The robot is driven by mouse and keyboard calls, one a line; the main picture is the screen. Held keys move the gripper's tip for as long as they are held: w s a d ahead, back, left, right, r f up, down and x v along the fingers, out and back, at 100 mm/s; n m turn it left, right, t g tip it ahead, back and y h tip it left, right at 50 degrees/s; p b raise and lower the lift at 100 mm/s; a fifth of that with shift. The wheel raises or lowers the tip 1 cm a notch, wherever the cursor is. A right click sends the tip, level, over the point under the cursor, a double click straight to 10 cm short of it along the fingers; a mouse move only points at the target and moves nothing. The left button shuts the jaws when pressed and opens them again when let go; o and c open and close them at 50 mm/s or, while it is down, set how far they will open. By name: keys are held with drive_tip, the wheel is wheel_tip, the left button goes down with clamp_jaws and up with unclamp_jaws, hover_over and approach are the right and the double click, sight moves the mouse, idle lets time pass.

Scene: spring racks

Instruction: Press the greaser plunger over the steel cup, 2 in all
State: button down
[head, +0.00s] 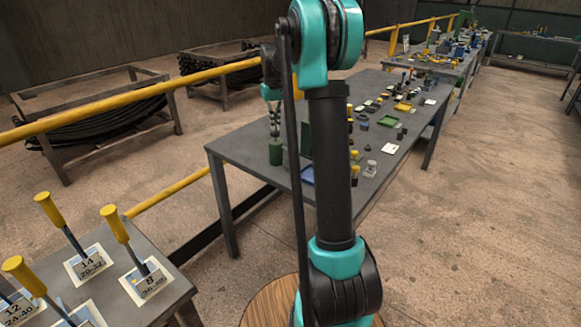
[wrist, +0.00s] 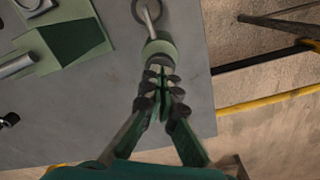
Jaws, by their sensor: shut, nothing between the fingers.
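The greaser (head: 276,152) is a green upright cylinder near the left end of the long grey table. It also shows in the wrist view (wrist: 166,47), with a grey top and a thin steel spout (wrist: 152,20). The spout points over a round dark-rimmed cup (wrist: 139,12), cut by the top edge of the view. My gripper (head: 275,134) is shut and empty, pointing down right above the greaser. In the wrist view its fingertips (wrist: 162,70) are together at the grey top. I cannot tell whether they touch it or how far the plunger is down.
A green block with a steel rod (wrist: 70,42) stands left of the greaser in the wrist view. The table edge is close on the right there.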

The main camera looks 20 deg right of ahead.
drive_tip(key=shift+f, duration=1.25)
drive_tip(key=shift+r, duration=1.65)
drive_tip(key=shift+f, duration=0.1)
drive_tip(key=shift+f, duration=1.55)
drive_tip(key=shift+r, duration=1.6)
